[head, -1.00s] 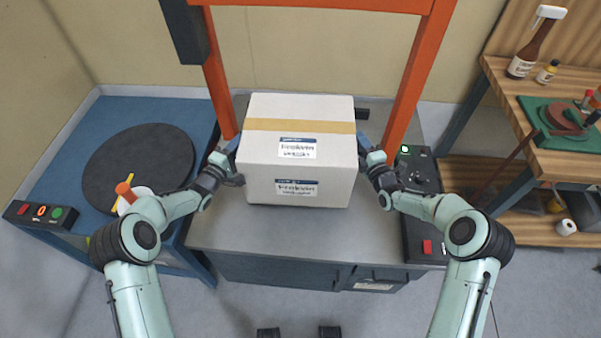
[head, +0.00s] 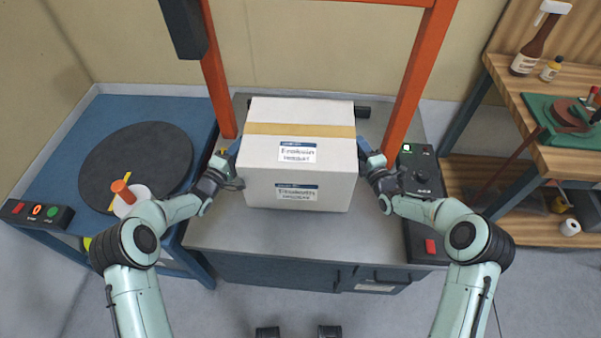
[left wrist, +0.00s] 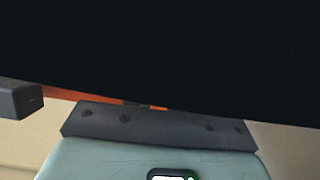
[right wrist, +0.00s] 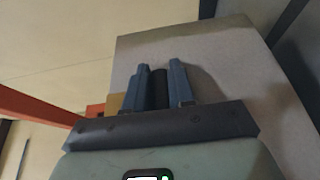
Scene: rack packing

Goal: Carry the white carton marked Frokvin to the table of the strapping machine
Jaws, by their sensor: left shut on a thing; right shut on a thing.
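The white carton (head: 298,181) has a tan tape strip on top and labels on its top and front. It is level over the grey table (head: 300,240) of the strapping machine, inside the orange arch (head: 411,75). Whether its underside touches the table I cannot tell. My left gripper (head: 232,152) is shut on the carton's left side; a dark surface fills most of the left wrist view and hides its fingers. My right gripper (head: 364,150) is shut on the right side. In the right wrist view its blue fingers (right wrist: 160,88) lie against the carton wall (right wrist: 225,70).
A blue table with a black round plate (head: 140,165), a white cup-like item (head: 133,203) and a button box (head: 37,213) stands at left. A control panel (head: 421,180) flanks the carton at right. A wooden bench (head: 520,100) with bottles stands further right.

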